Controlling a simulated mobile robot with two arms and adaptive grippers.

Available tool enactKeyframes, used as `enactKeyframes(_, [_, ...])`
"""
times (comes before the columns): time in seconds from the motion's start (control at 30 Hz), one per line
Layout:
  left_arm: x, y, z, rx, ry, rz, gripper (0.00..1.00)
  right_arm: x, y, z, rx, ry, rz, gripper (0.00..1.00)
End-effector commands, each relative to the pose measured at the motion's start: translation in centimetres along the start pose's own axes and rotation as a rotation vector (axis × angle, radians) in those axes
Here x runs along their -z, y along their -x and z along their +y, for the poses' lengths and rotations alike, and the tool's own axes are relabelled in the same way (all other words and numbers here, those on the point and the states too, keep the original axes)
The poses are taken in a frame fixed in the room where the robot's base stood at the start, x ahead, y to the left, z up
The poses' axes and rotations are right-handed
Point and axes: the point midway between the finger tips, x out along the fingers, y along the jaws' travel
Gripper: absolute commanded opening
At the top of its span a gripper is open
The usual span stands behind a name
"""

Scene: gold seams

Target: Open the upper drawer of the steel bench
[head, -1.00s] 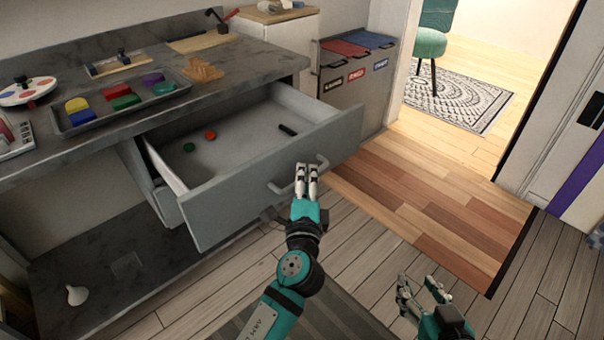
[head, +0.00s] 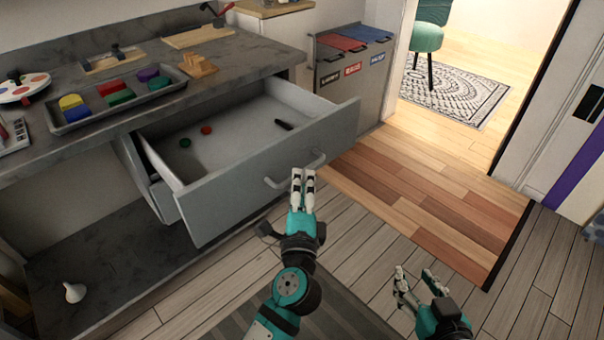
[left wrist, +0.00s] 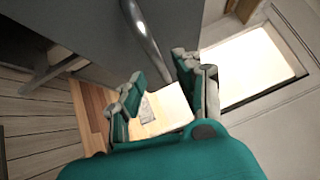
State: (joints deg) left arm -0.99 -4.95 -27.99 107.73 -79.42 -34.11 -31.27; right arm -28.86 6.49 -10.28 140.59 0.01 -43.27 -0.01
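The upper drawer (head: 270,170) of the steel bench (head: 215,75) stands pulled well out, its inside showing. Its bar handle (head: 318,161) is on the grey front. My left gripper (head: 303,173) is just in front of the handle, at its near side. In the left wrist view its fingers (left wrist: 160,72) are apart, with the handle (left wrist: 145,30) just beyond the tips; no grip on it shows. My right gripper (head: 416,274) is open and empty, low over the floor at right.
The drawer holds a red disc (head: 206,130), a green disc (head: 185,142) and a dark item (head: 284,124). A tray (head: 130,108) of coloured blocks is on the benchtop. A labelled bin unit (head: 350,75) stands right of the bench. The wooden floor (head: 420,205) at right is clear.

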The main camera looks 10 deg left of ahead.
Motion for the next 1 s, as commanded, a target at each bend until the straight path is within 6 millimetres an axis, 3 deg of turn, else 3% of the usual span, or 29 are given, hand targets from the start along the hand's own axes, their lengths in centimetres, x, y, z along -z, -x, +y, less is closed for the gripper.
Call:
enactKeyframes(0.2, [0.0, 4.8, 0.2, -0.004, -0.001, 0.001, 0.34, 0.0, 0.0, 0.0, 0.000, 0.000, 0.000, 0.40])
enactKeyframes(0.4, [0.0, 7.5, 0.1, -0.003, -0.001, 0.001, 0.34, 0.0, 0.0, 0.0, 0.000, 0.000, 0.000, 0.40])
enactKeyframes(1.0, [-0.1, 8.1, 0.1, -0.002, -0.001, -0.001, 0.34, 0.0, 0.0, 0.0, 0.000, 0.000, -0.001, 0.40])
